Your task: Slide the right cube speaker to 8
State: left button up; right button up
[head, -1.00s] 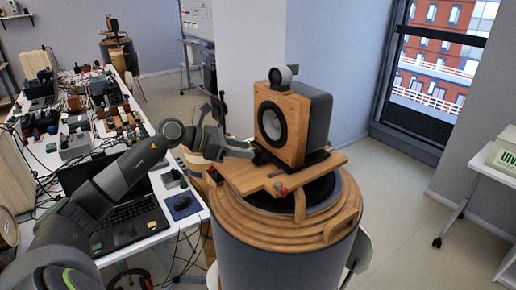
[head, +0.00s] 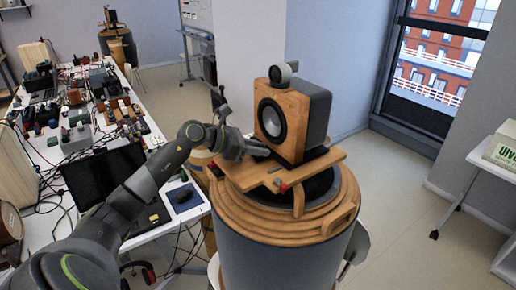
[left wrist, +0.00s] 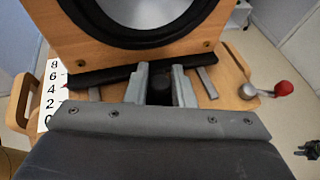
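The cube speaker (head: 283,124), with a wooden front, grey sides and a dark cone, stands upright on a wooden board (head: 240,184) atop a round stand. Only its lower front shows in the left wrist view (left wrist: 82,45). Its black base edge (left wrist: 105,75) ends at the left near the 4 of a white number scale (left wrist: 52,95), which reads 0 to 8. My right gripper is out of view.
A red-tipped lever (left wrist: 268,90) sticks out at the board's right in the left wrist view. A small round unit (head: 281,74) sits on the speaker. A cluttered white table (head: 140,232) with laptops and cables stands at the left.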

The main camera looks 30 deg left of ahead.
aim_at(271, 143)
pick_arm(q)
grip_shut()
jog(key=shift+w+d+b, duration=0.15)
jog(key=shift+w+b, duration=0.15)
jog(key=shift+b, duration=0.15)
jog(key=w+b, duration=0.1)
jog(key=w+d+b, duration=0.1)
jog(key=w, duration=0.1)
jog(key=shift+w+d, duration=0.15)
jog(key=shift+d, duration=0.05)
jog(key=shift+r, duration=0.2)
